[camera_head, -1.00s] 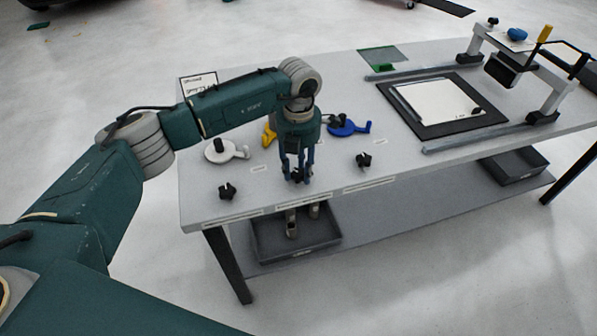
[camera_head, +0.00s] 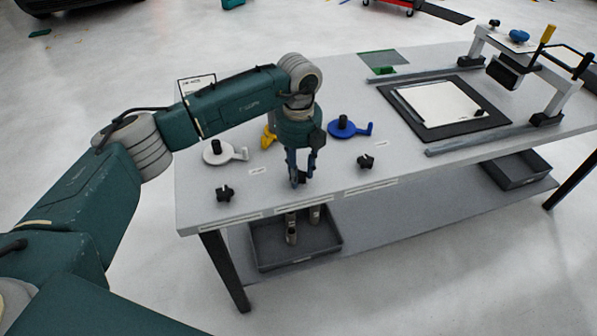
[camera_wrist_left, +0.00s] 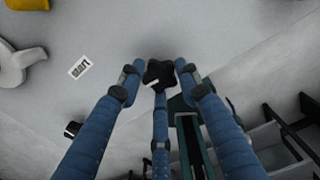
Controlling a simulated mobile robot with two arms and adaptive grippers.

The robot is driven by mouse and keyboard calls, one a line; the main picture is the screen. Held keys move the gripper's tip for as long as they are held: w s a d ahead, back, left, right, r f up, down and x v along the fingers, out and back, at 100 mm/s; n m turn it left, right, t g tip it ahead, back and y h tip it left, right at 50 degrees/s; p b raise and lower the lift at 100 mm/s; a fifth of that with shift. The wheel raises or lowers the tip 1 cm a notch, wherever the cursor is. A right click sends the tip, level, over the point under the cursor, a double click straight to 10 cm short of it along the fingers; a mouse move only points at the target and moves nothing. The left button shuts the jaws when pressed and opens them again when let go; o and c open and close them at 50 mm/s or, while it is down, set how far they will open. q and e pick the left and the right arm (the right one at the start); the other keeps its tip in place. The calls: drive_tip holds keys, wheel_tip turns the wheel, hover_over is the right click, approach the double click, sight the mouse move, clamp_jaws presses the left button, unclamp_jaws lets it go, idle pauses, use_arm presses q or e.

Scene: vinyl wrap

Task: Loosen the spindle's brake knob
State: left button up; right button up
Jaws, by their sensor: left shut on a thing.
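The black star-shaped brake knob (camera_wrist_left: 159,75) sits between the blue fingertips of my left gripper (camera_wrist_left: 158,84) in the left wrist view. In the head view my left gripper (camera_head: 299,180) points down at the table's front edge, shut on this knob, which is mostly hidden by the fingers. The yellow spindle piece (camera_head: 268,137) is behind the gripper and partly hidden. Two similar black knobs stand on either side, one at left (camera_head: 225,193) and one at right (camera_head: 366,161). My right gripper is not in view.
A white spindle piece (camera_head: 219,153) and a blue one (camera_head: 346,128) stand on the table (camera_head: 400,172). A black mat (camera_head: 470,128) with a white sheet and a gantry frame (camera_head: 548,103) are at right. Grey bins (camera_head: 262,258) sit on the lower shelf.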

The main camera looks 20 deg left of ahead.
use_arm(q)
drive_tip(key=n, duration=0.3)
drive_tip(key=shift+n, duration=0.4)
drive_tip(key=shift+r+n, duration=0.1)
drive_tip(key=shift+n, duration=1.6)
drive_tip(key=o, duration=1.2)
drive_tip(key=shift+b, duration=0.3)
drive_tip(key=shift+c, duration=0.2)
wheel_tip(320, 180, up, 12)
